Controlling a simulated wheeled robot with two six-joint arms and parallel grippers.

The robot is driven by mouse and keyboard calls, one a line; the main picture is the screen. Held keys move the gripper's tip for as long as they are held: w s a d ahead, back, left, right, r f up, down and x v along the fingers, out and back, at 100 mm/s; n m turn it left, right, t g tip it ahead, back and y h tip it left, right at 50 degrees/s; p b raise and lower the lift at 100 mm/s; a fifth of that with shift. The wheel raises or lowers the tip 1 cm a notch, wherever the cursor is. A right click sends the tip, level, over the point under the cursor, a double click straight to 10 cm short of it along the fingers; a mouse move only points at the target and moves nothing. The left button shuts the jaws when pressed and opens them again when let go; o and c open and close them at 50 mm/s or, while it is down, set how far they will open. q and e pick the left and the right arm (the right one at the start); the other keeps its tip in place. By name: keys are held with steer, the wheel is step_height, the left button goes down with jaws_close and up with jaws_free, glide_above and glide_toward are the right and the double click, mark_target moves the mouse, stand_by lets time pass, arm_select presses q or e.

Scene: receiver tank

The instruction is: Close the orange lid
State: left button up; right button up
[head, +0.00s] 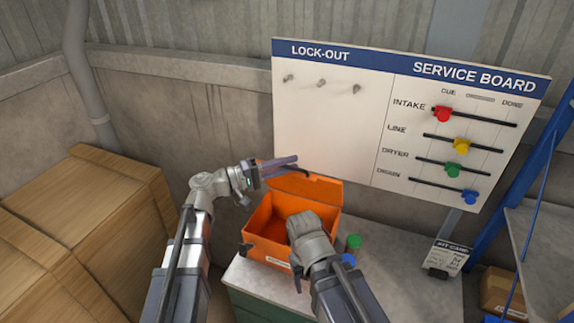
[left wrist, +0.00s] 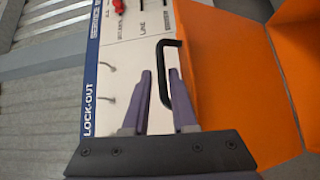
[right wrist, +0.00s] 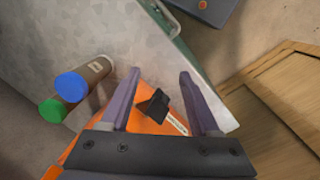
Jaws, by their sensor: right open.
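The orange box (head: 270,221) stands on the bench with its orange lid (head: 318,188) raised at the back. The lid also fills the right of the left wrist view (left wrist: 235,85). My left gripper (head: 288,165) is at the lid's black handle (left wrist: 163,75). The handle's bar shows between its fingers, which are part-way apart; whether they grip it is unclear. My right gripper (right wrist: 160,80) is open and empty, over the box's front in the head view. A black latch (right wrist: 153,106) on the box's orange wall shows between its fingers.
Green (head: 353,242) and blue (head: 348,260) capped containers stand right of the box. The service board (head: 330,125) rises behind. Cardboard boxes (head: 75,240) stand at left, and a small card holder (head: 445,258) at right. Bare bench top lies at right.

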arm_select(q)
steer(key=v, duration=0.7)
steer(key=shift+a, duration=0.4)
steer(key=shift+s+f, duration=0.1)
